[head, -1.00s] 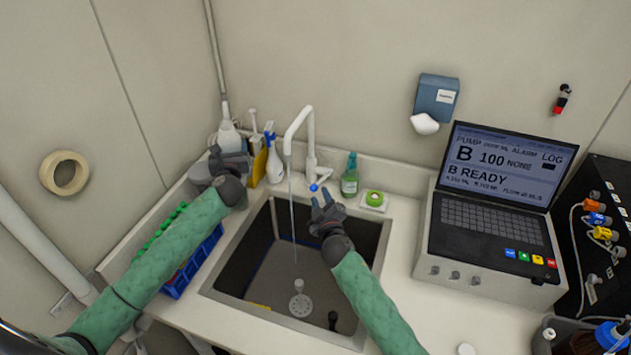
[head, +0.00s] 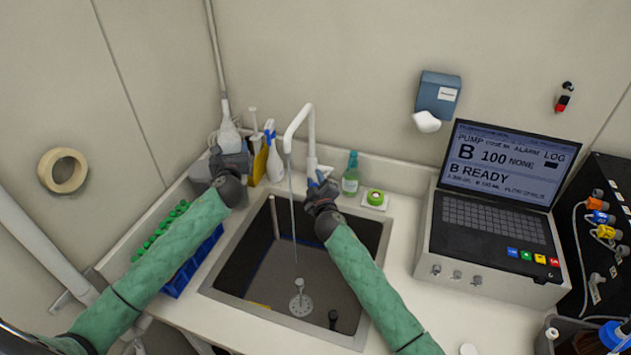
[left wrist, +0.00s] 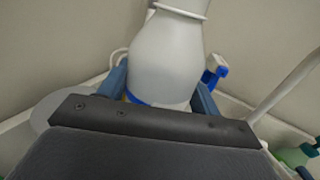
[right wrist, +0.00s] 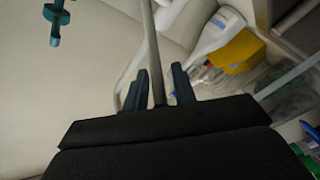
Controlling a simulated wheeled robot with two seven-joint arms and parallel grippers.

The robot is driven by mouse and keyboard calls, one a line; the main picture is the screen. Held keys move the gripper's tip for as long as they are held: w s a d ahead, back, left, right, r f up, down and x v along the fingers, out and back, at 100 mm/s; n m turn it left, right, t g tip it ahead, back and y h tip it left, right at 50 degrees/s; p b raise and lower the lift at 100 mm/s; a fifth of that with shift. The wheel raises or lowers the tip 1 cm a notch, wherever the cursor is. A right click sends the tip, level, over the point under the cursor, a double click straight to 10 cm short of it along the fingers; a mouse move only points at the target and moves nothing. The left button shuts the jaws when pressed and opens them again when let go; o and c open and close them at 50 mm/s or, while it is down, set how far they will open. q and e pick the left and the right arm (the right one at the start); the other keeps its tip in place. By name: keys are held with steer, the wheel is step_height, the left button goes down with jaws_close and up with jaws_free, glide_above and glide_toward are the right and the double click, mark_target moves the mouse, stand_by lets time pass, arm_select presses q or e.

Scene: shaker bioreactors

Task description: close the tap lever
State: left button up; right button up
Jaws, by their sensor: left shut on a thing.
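The white tap (head: 311,140) stands behind the sink, and a thin water stream (head: 292,210) runs from its spout into the basin. My right gripper (head: 318,180) is at the tap's base, where it largely hides the lever. In the right wrist view its two fingers (right wrist: 162,88) stand apart, with a slim grey bar (right wrist: 151,45) between them and gaps beside it. I cannot tell if this bar is the lever or another tap part. My left gripper (head: 226,158) is shut on a pale bottle-shaped thing (left wrist: 168,60) left of the sink; it also shows in the head view (head: 230,136).
A spray bottle (head: 273,160) stands left of the tap. A laptop-like pump console (head: 490,220) fills the right counter. A blue rack (head: 190,265) with green-capped tubes is left of the sink (head: 250,305).

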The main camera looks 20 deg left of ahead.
jaws_close()
steer(key=shift+w+r+m+g+h, duration=0.2)
steer(key=shift+w+r+g, duration=0.1)
steer(key=shift+r, duration=0.3)
steer(key=shift+w+r+m+g+h, duration=0.2)
steer(key=shift+w+r+g, duration=0.1)
steer(key=shift+r, duration=0.4)
steer(key=shift+o, duration=1.2)
jaws_free()
steer(key=shift+a, duration=0.15)
steer(key=shift+s+d+p, duration=0.3)
steer(key=shift+s+p, duration=0.05)
steer(key=shift+s, duration=0.05)
steer(key=v, duration=1.1)
steer(key=shift+a, duration=0.15)
steer(key=shift+s, duration=0.1)
